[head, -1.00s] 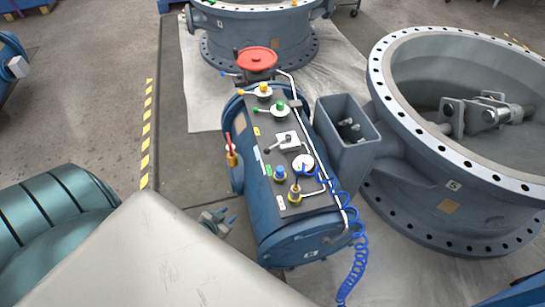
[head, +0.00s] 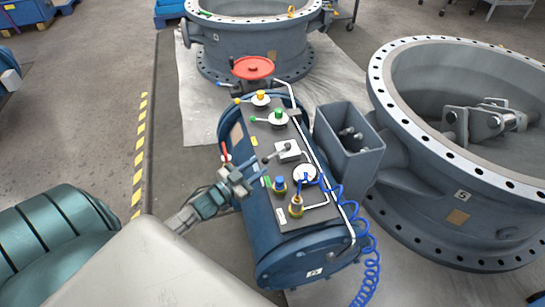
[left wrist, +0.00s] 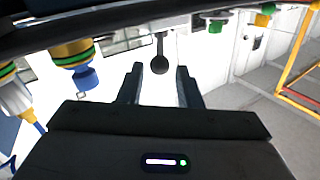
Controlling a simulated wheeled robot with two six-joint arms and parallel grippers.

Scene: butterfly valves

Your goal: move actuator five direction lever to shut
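The actuator (head: 300,235) is a blue cylinder with a dark panel on top, standing in the middle of the head view. Its direction lever (head: 272,158) is a thin rod with a black ball end, coming out leftward from a white block (head: 288,151) on the panel. My left gripper (head: 248,172) is just left of and below the lever's ball. In the left wrist view the gripper (left wrist: 161,80) is open, and the lever's ball (left wrist: 159,66) shows between its fingertips without visible contact on either side. My right gripper is not in view.
Near the lever are a red-handled valve (head: 225,152), a round gauge (head: 305,173), a blue knob (head: 279,184) and a brass fitting with a coiled blue hose (head: 370,265). Yellow and green knobs sit farther back.

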